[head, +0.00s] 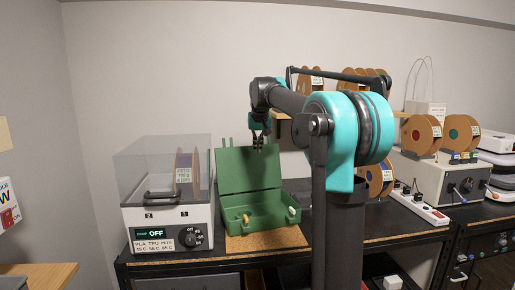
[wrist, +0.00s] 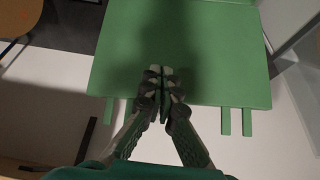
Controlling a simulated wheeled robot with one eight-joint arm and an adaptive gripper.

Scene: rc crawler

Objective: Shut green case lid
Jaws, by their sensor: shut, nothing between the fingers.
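The green case (head: 262,211) stands open on a cork mat on the dark bench. Its lid (head: 240,175) is raised and leans back a little. My gripper (head: 258,148) is shut and empty, pointing down at the lid's top edge. In the wrist view the lid (wrist: 190,45) fills the upper middle, with narrow tabs on its near edge. A yellow piece and a pale piece show at the case's front and right side.
A filament dryer (head: 168,215) with a clear cover stands close on the left of the case. The cork mat (head: 265,240) lies under the case. Spools (head: 421,134), a power strip (head: 425,212) and a grey instrument box (head: 450,178) are to the right.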

